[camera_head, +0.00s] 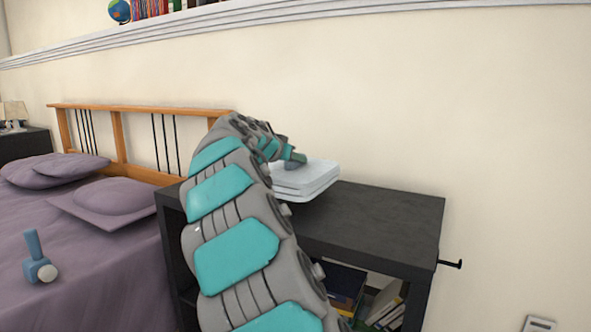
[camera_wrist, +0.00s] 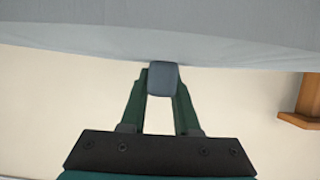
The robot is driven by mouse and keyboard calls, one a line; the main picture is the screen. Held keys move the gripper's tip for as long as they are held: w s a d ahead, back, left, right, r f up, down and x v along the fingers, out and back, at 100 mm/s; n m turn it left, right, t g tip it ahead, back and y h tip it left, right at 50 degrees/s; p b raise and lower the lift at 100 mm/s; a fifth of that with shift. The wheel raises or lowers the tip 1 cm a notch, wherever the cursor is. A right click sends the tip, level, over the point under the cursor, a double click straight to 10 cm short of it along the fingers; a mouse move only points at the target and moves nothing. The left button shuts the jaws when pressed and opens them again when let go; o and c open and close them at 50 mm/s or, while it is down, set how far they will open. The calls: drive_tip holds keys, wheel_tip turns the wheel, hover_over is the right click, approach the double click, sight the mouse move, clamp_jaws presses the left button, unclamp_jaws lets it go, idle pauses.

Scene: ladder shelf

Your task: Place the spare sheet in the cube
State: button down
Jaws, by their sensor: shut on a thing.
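The spare sheet (camera_head: 318,172) is a white folded stack at the end of my arm in the head view. It fills the top of the wrist view as a pale grey-white surface (camera_wrist: 80,30). My gripper (camera_head: 294,160) is shut on its edge, and the fingertips also show in the wrist view (camera_wrist: 162,78). The sheet is level, over the back left of the dark cube shelf's top (camera_head: 385,212); I cannot tell whether it touches. Below, one cube opening holds books (camera_head: 345,285); my arm hides much of the shelf's front.
A purple bed (camera_head: 95,270) with pillows (camera_head: 105,197) and a wooden headboard (camera_head: 117,140) stands left. A blue toy (camera_head: 38,262) lies on it. A hook (camera_head: 452,263) sticks out from the shelf's right side. A wall ledge (camera_head: 300,18) runs above. The shelf top's right part is clear.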

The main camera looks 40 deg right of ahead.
sight(295, 169)
drive_tip(key=shift+f, duration=1.7)
drive_tip(key=shift+f, duration=0.15)
drive_tip(key=c, duration=0.6)
unclamp_jaws()
drive_tip(key=shift+c, duration=0.2)
drive_tip(key=shift+r, duration=0.2)
drive_tip(key=v, duration=1.2)
drive_tip(key=shift+s+f+b, duration=0.1)
drive_tip(key=shift+f+b, duration=0.05)
drive_tip(key=shift+b, duration=0.25)
